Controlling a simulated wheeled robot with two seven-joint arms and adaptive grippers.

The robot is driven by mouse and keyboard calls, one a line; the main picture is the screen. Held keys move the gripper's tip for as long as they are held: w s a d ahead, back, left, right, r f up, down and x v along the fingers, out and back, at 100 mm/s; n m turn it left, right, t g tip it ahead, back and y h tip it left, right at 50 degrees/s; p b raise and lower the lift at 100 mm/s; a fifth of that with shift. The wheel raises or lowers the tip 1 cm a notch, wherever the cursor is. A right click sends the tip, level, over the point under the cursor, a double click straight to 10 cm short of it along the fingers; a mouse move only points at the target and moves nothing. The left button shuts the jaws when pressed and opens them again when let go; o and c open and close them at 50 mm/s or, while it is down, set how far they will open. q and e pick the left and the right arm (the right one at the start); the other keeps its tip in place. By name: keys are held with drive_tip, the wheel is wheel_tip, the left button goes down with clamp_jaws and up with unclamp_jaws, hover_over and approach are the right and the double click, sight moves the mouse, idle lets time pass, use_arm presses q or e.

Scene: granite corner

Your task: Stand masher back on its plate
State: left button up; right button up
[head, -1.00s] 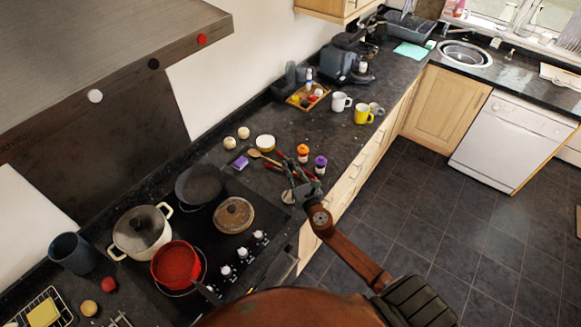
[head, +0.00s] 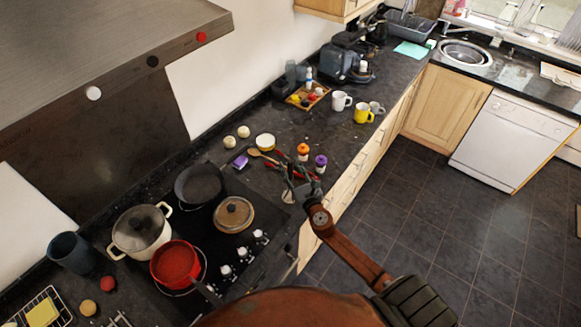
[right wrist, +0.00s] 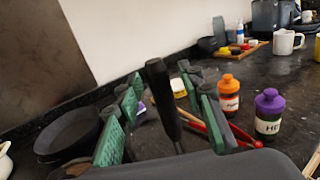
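A black handle (right wrist: 163,100), which looks like the masher's, stands nearly upright and slightly tilted in the right wrist view. My right gripper (right wrist: 165,120) has its green-padded fingers on either side of the handle, with gaps visible on both sides. In the head view my right gripper (head: 291,180) is over the counter beside the hob's right end. The masher's head is hidden behind the gripper body. I cannot clearly make out its plate; a small pale round edge (head: 288,197) shows under the gripper. My left gripper is not in view.
An orange-capped jar (head: 303,151) and a purple-capped jar (head: 320,163) stand close behind the gripper. A wooden spoon (head: 262,156), red-handled tool (right wrist: 195,122) and purple block (head: 240,162) lie near. A dark pan (head: 198,184) and lid (head: 233,214) are left.

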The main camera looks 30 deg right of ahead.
drive_tip(key=s+a, duration=0.1)
drive_tip(key=s, duration=1.1)
drive_tip(key=shift+a, duration=0.3)
drive_tip(key=shift+d+r, duration=0.1)
